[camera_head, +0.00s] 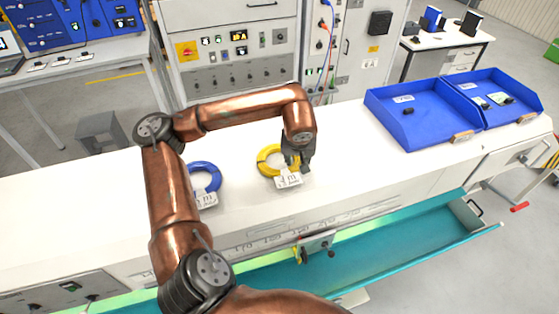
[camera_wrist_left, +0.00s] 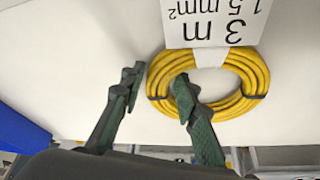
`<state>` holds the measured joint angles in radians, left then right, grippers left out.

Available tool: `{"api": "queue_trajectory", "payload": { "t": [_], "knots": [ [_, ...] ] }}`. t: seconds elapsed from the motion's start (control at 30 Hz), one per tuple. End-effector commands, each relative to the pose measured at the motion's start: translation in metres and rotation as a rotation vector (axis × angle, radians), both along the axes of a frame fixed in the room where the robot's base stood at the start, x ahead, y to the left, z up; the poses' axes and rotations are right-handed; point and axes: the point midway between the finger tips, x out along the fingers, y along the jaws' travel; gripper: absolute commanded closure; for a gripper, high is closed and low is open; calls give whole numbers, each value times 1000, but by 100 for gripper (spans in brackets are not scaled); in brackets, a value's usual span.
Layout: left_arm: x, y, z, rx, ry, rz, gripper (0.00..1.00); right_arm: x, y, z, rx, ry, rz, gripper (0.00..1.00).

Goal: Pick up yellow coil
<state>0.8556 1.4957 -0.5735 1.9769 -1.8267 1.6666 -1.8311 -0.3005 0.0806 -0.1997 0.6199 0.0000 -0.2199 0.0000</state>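The yellow coil (camera_head: 266,157) lies flat on the white worktop with a white label (camera_head: 289,181) on its near side. In the left wrist view the yellow coil (camera_wrist_left: 243,100) shows as a ring, and its label reads 3 m, 1.5 mm². My left gripper (camera_head: 300,163) is at the coil's right side in the head view. In the left wrist view my left gripper (camera_wrist_left: 158,80) is open, with one finger over the ring's band and the other outside the ring. Contact with the coil cannot be told. My right gripper is not in view.
A blue coil (camera_head: 206,176) with a label lies left of the yellow one, partly behind my left arm. Two blue trays (camera_head: 412,133) stand at the right end of the worktop. An open teal drawer (camera_head: 400,246) juts out below the front edge.

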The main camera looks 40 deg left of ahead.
Motion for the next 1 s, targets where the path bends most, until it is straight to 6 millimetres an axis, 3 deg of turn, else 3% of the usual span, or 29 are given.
{"api": "queue_trajectory", "payload": {
  "t": [0.4,1.0],
  "knots": [
    [0,0,0,0,0,0,100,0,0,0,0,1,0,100],
    [0,0,3,1,-2,1,100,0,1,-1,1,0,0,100]
  ]
}}
